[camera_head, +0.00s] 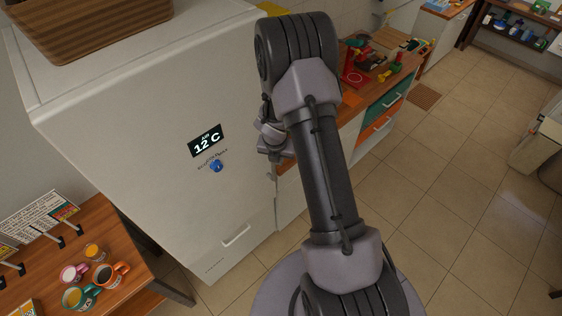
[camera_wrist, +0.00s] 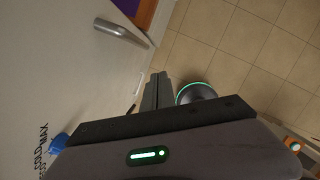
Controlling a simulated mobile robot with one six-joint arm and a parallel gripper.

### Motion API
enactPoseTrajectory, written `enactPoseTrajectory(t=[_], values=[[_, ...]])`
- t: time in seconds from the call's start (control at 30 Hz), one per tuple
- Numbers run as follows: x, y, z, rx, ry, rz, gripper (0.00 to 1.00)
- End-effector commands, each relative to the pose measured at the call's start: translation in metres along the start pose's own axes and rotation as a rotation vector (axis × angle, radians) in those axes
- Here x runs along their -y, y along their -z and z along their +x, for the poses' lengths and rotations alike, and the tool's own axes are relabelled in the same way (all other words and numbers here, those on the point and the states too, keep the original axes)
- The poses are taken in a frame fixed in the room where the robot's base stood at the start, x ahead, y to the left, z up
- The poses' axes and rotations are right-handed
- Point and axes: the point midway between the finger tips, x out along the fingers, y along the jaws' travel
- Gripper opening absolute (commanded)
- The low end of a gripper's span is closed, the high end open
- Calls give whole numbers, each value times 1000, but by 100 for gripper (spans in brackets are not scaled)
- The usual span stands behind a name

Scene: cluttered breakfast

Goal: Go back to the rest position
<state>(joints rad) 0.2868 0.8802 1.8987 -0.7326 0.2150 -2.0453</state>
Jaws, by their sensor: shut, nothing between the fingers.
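My gripper (camera_wrist: 157,92) is shut and empty in the wrist view, its dark fingers pressed together in front of the white appliance and the tiled floor. In the head view my arm stands up through the middle and bends over at the top. The wrist and gripper hang by the right edge of the white appliance (camera_head: 130,150), partly hidden behind the arm. The appliance has a "12 C" display (camera_head: 206,141) and a blue knob (camera_head: 216,166), which also shows in the wrist view (camera_wrist: 58,142).
A wooden table (camera_head: 130,262) with several mugs and a sign is at lower left. A wicker basket (camera_head: 95,30) sits on the appliance. A counter with coloured drawers (camera_head: 385,112) stands behind the arm. The tiled floor (camera_head: 460,200) at right is largely clear.

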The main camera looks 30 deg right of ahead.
Motion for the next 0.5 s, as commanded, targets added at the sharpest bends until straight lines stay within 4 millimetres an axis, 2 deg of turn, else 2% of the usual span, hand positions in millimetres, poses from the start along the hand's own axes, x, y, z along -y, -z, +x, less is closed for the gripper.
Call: enactPoseTrajectory(t=[0.03, 0.2, 0.5], values=[[0, -1, -15, 2, -1, -2, 0], [3, -1, -37, 0, 0, -2, 0], [3, 0, -39, -1, 0, -2, 0]])
